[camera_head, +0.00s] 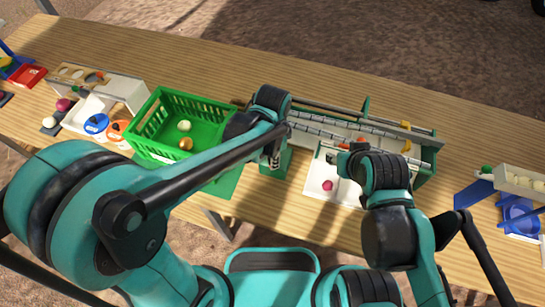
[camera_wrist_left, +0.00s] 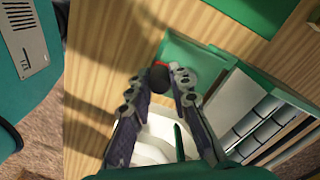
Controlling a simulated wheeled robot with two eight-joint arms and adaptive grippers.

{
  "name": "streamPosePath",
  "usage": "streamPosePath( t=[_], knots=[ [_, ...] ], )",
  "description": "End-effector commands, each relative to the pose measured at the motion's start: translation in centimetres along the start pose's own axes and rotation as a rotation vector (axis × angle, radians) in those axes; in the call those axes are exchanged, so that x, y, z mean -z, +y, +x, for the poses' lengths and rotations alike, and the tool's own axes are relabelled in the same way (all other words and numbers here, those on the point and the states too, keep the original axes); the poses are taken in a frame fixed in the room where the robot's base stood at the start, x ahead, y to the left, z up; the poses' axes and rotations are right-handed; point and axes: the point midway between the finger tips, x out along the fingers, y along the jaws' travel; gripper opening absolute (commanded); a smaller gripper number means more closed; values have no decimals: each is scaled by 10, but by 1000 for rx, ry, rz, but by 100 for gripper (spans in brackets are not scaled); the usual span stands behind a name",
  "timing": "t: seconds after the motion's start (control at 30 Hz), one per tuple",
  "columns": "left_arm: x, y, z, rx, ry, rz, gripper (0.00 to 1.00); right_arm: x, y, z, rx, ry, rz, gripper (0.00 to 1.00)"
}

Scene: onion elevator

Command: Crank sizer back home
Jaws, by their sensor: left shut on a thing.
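The sizer (camera_head: 385,131), a long green and grey machine with segmented rollers, lies across the middle of the table. My left gripper (camera_head: 274,157) is at its left end, over the green end part. In the left wrist view, my left gripper (camera_wrist_left: 160,78) is closed around a small dark knob (camera_wrist_left: 159,73), which looks like the crank handle. The rest of the crank is mostly hidden behind the fingers. Rollers (camera_wrist_left: 262,115) show at the right in that view. My right gripper (camera_head: 337,157) is over the front of the sizer; its fingers are too small to judge.
A green crate (camera_head: 150,119) with a pale and a brown onion stands left of the sizer. A blue stand (camera_head: 475,193) is at the right. Bare table lies behind.

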Motion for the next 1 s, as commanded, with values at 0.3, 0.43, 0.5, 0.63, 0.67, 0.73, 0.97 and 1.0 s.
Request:
streamPosePath(
  t=[0.3, 0.43, 0.5, 0.63, 0.67, 0.73, 0.97, 1.0],
  knots=[
    [0, 0, 0, 0, 0, 0, 0, 0, 0, 0, 0, 0, 0, 40],
    [3, 2, 0, 0, 0, 1, 0, 0, 0, 0, 0, 0, 0, 40],
    [6, 3, 0, 0, 0, 1, 0, 0, 0, 0, 0, 0, 0, 40],
    [12, 5, 0, 0, 1, 2, 0, 0, 0, 0, 0, 0, 0, 40],
    [13, 6, 0, 0, 1, 2, 0, 0, 0, 1, 0, 0, 0, 40],
    [14, 6, 0, 1, 1, 1, 0, 0, 0, 1, 0, 0, 0, 40],
    [13, 6, 0, 1, 1, 0, 0, 0, 0, 0, 0, 0, 0, 40],
    [14, 6, 0, 1, 1, 0, 0, 0, 0, 1, 0, 0, 0, 40]
  ],
)
